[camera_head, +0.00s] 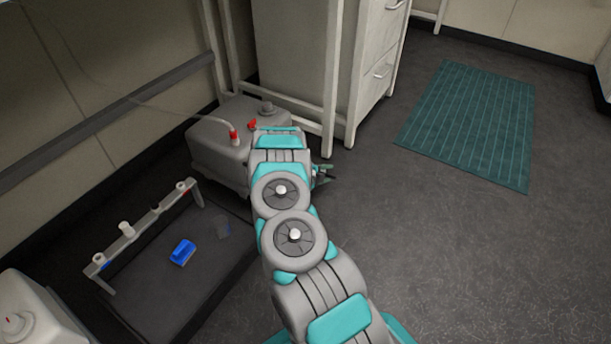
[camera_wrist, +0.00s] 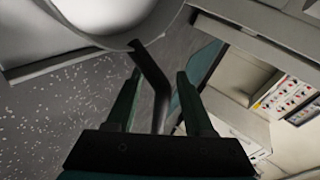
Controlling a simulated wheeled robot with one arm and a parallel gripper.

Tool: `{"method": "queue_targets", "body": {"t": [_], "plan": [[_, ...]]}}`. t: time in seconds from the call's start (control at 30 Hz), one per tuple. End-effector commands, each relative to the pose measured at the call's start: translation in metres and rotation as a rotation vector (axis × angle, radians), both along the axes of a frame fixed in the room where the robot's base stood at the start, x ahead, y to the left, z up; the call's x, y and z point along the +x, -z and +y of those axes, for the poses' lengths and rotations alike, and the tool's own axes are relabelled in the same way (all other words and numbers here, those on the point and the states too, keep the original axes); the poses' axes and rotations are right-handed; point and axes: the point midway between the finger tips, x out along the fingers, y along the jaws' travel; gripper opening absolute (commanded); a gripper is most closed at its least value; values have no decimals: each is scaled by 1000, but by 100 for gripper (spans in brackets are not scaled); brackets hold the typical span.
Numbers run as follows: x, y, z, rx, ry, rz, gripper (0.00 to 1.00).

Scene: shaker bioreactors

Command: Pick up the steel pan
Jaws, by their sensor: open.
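The steel pan (camera_wrist: 120,18) fills the upper left of the wrist view, with its pale round body and rim cut off by the frame edge. Its dark handle (camera_wrist: 151,67) runs down from the rim and passes between the two fingers of my gripper (camera_wrist: 157,76). The fingers stand apart on either side of the handle, with a visible gap at least on the right. In the head view my gripper (camera_head: 323,175) shows only partly beyond my arm, near the cabinet's foot. I cannot make out the pan there.
A grey container (camera_head: 215,150) with red fittings stands left of my arm. A dark tray (camera_head: 165,290) with a rail and a blue item (camera_head: 182,252) lies at lower left. A white cabinet (camera_head: 300,50) stands behind. The floor right, around a green mat (camera_head: 470,125), is clear.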

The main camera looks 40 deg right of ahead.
Motion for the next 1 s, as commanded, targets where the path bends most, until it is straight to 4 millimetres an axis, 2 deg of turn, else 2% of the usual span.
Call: {"method": "queue_targets", "body": {"t": [0.13, 0.6, 1.0], "plan": [[0, -1, 0, 1, 0, -1, 51], [0, -1, 0, 1, 0, -1, 0], [0, -1, 0, 1, 0, -1, 0]]}}
